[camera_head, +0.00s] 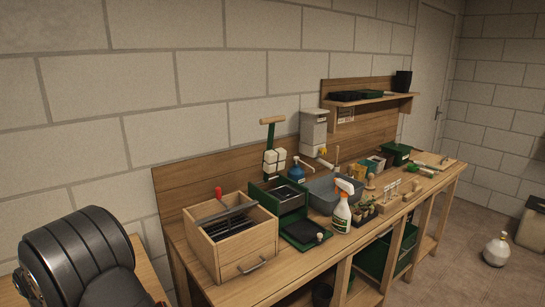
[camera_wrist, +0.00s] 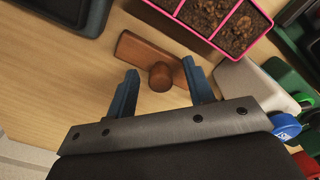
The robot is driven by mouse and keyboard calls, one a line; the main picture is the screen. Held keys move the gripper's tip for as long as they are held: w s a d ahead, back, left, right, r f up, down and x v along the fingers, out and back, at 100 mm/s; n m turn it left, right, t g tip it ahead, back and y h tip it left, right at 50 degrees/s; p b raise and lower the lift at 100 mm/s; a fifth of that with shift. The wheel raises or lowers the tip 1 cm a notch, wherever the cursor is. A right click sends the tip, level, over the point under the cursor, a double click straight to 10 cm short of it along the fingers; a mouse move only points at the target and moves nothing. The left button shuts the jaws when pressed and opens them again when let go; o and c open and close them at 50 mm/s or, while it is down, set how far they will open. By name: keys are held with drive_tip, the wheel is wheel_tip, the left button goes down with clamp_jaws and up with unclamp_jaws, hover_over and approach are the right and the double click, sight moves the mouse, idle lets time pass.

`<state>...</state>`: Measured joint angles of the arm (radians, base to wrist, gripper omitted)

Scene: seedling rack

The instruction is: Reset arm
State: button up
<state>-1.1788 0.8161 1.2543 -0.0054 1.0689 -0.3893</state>
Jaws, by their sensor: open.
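My gripper (camera_wrist: 159,66) shows in the wrist view with its two blue fingers spread apart. It is open and nothing is clamped in it. A brown wooden block with a round knob (camera_wrist: 135,48) lies on the wooden bench top beyond the fingertips. The knob appears between the fingers in the picture; how far below them it is, I cannot tell. In the head view I cannot make out my gripper.
In the wrist view, a pink-rimmed tray (camera_wrist: 213,42) of soil is at the top, a dark tray (camera_wrist: 50,12) top left, and a blue cap (camera_wrist: 285,125) at right. The head view shows the crowded workbench (camera_head: 190,262), a wooden box (camera_head: 235,260) and a spray bottle (camera_head: 341,216).

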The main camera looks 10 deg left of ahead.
wheel_tip(320, 180, up, 17)
wheel_tip(320, 180, down, 18)
drive_tip(key=shift+r, duration=0.25)
wheel_tip(320, 180, up, 14)
drive_tip(key=w+d+m, duration=0.1)
drive_tip(key=w+d, duration=0.3)
drive_tip(key=w, duration=0.2)
drive_tip(key=shift+w+d+f+m, duration=0.2)
drive_tip(key=shift+d+f+m, duration=0.1)
drive_tip(key=shift+f+m, duration=0.1)
drive_tip(key=s+a+f+n, duration=0.1)
drive_tip(key=s+a+n, duration=0.1)
drive_tip(key=s+a, duration=0.4)
drive_tip(key=f, duration=0.3)
drive_tip(key=d+f, duration=0.1)
drive_tip(key=f, duration=0.7)
drive_tip(key=shift+s+d+f, duration=0.1)
drive_tip(key=shift+s+d, duration=0.1)
